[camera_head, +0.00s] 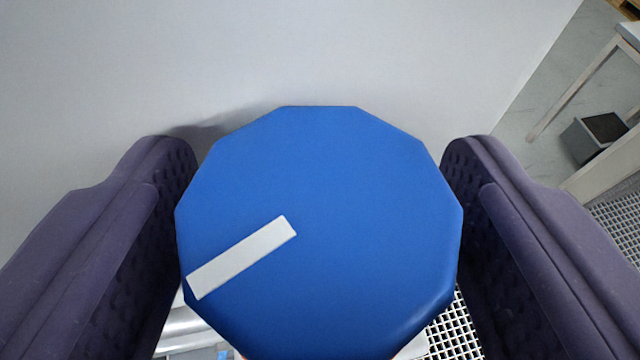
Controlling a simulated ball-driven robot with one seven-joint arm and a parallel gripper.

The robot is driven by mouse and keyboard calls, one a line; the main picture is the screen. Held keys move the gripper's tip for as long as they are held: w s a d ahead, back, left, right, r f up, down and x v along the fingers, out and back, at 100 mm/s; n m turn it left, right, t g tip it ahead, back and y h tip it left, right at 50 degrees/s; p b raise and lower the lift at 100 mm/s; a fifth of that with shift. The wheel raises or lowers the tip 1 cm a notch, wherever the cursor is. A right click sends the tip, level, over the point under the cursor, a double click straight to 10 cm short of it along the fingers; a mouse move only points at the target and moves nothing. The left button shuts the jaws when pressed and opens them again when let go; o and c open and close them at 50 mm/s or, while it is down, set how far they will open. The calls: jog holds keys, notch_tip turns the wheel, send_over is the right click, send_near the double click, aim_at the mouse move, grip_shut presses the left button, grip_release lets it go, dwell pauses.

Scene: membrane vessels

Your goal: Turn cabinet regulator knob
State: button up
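The regulator knob (330,200) is a large blue, many-sided disc seen face-on in the middle of the head camera view. A white pointer bar (242,257) on its face runs from near the centre to the lower-left edge. My gripper (320,165) straddles the knob, with one dark purple finger on its left and one on its right. The knob's edges overlap the inner pads of both fingers in the picture and hide part of them. I cannot tell whether the pads touch the knob's sides.
A plain light-grey surface (300,50) lies behind the knob. White perforated grating (452,333) and shiny metal parts (182,330) show below. At the right are a pale frame (577,85), a grey box with a dark top (597,135) and bare floor.

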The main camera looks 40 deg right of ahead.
jog(key=c, duration=0.8)
jog(key=shift+o, duration=0.2)
jog(key=p, duration=0.2)
jog(key=shift+a+r+m+g+p, duration=0.1)
jog(key=shift+r+m+g+p, duration=0.2)
jog(key=shift+h+p, duration=0.3)
jog(key=shift+p, duration=0.4)
jog(key=shift+f+m+g+p, duration=0.15)
jog(key=shift+m+g+p, duration=0.25)
jog(key=shift+p, duration=0.15)
jog(key=shift+f+h, duration=0.15)
jog(key=shift+h, duration=0.15)
jog(key=o, duration=1)
jog(key=shift+s, duration=0.1)
jog(key=shift+c, duration=0.2)
jog(key=shift+b, duration=0.55)
